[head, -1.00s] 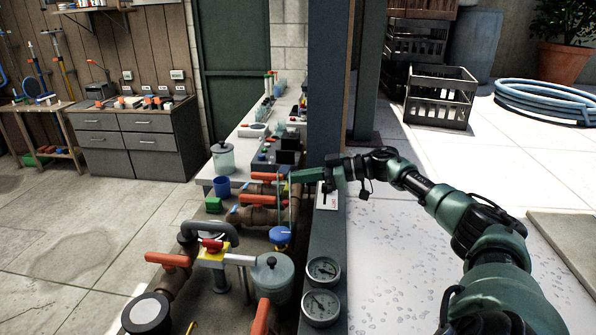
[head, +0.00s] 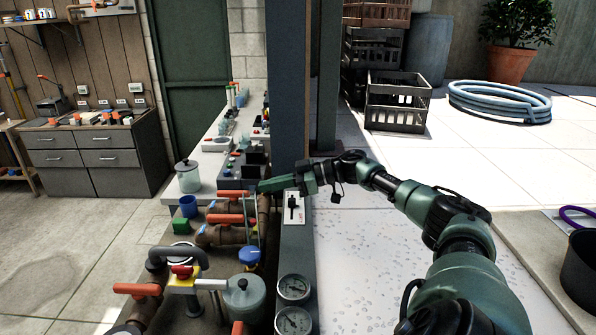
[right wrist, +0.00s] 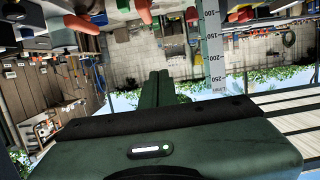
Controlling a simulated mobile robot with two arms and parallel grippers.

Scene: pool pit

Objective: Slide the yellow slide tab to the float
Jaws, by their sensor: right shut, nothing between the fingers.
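My right gripper (head: 262,186) is shut and empty, beside the blue-grey post and above the pipework. Its shut fingers also show in the right wrist view (right wrist: 160,86). Thin upright tubes (head: 252,222) stand just below the fingertips in the head view. A pale upright scale (right wrist: 212,45) with numbers shows upside down in the right wrist view, to the right of the fingers and apart from them. I cannot make out the yellow slide tab or the float in either view; they are too small or hidden. My left gripper is not in view.
A white plate with a black lever (head: 292,207) sits on the post's ledge below my right wrist. Orange-handled pipes (head: 226,236), a blue cap (head: 249,256) and two gauges (head: 293,290) crowd the area.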

